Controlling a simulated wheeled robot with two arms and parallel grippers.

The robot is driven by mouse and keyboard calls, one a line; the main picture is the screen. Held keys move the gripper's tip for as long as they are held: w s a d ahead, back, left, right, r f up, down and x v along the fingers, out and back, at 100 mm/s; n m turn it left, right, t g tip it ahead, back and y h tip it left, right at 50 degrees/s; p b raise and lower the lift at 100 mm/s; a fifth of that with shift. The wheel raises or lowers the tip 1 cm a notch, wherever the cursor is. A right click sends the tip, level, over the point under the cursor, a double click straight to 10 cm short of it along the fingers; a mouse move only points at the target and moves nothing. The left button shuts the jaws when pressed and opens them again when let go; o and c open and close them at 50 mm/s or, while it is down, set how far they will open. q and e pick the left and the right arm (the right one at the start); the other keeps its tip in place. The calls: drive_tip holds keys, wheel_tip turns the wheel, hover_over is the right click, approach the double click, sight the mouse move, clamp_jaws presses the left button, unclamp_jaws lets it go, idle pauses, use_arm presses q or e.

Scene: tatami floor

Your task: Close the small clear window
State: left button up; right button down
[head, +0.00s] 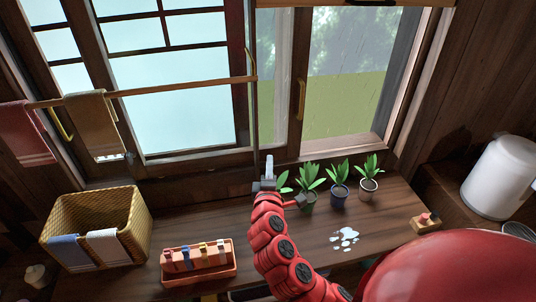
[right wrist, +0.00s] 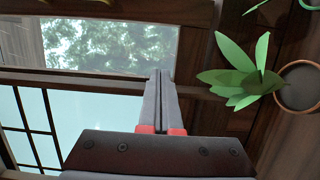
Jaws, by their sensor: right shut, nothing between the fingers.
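The clear window pane (head: 275,75) stands at the top middle in the head view, just right of the frosted grid window (head: 170,90). Its dark wooden stile carries a brass handle (head: 301,98). Right of that stile is an opening (head: 345,75) showing green and grey outdoors; it looks open, though I cannot tell glass from air there. My right gripper (head: 269,165) is shut and empty, pointing up below the clear pane, left of and lower than the handle. In the right wrist view its fingers (right wrist: 161,75) are together before the window frame. My left gripper is out of view.
Several potted plants (head: 339,190) stand along the sill side of the counter, close right of my right gripper. A towel rail (head: 150,92) crosses the frosted window. A basket (head: 97,228), an orange tray (head: 200,277) and a white puddle (head: 344,238) are on the counter.

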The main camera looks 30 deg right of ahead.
sight(283, 136)
drive_tip(key=p+x, duration=0.2)
drive_tip(key=x, duration=0.7)
drive_tip(key=shift+r, duration=0.1)
drive_tip(key=d+p, duration=0.1)
drive_tip(key=s+d+p, duration=0.1)
drive_tip(key=d, duration=0.1)
drive_tip(key=shift+s+d, duration=0.1)
drive_tip(key=shift+s, duration=0.05)
drive_tip(key=shift+d, duration=0.15)
